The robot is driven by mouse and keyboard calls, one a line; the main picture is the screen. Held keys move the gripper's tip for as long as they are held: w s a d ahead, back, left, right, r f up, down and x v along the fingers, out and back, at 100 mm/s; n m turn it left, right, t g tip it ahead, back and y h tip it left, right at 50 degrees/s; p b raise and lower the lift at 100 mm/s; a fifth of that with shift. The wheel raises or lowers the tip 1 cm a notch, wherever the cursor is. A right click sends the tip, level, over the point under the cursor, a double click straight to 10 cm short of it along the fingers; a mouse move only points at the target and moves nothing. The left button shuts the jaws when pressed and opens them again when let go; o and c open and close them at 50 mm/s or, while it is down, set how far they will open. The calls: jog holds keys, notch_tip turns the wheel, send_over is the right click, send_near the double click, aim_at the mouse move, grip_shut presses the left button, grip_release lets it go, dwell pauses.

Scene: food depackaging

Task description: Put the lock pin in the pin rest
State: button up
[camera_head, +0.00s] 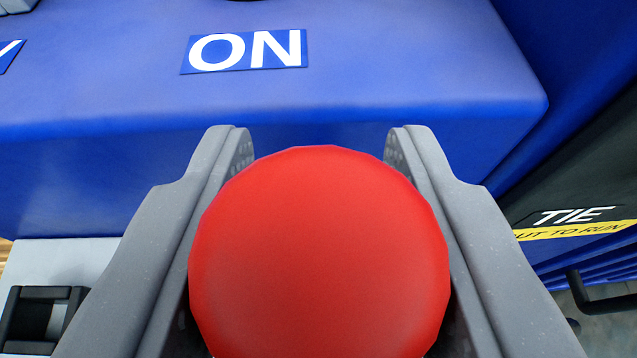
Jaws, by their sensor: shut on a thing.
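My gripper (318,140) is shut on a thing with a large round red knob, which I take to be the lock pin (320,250). The knob fills the space between the two grey fingers and hides whatever is below it. A black square fitting (40,315) on a light grey plate shows at the lower left; I cannot tell whether it is the pin rest.
A blue machine housing (400,75) with an "ON" label (246,50) lies straight ahead of the fingers. At the right are a black panel with a "TIE" label (572,217) and a black handle (600,300).

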jog(key=shift+f+b, duration=0.8)
jog(key=shift+f, duration=1.2)
jog(key=o, duration=1.1)
jog(key=v, duration=1.3)
jog(key=shift+s+r, duration=0.1)
jog(key=shift+s, duration=0.25)
jog(key=shift+r, duration=0.1)
notch_tip(320, 180, up, 14)
jog(key=w+a, duration=0.1)
jog(key=s+r, duration=0.4)
jog(key=r, duration=0.6)
jog(key=s+d+r+t, duration=0.1)
jog(key=s+r, duration=0.4)
jog(key=r, duration=0.5)
jog(key=s+r+t, duration=0.1)
jog(key=s+r, duration=0.4)
jog(key=r, duration=0.6)
jog(key=shift+s+d+n+y, duration=0.2)
jog(key=shift+d+n+y, duration=0.1)
jog(key=shift+d+y, duration=0.1)
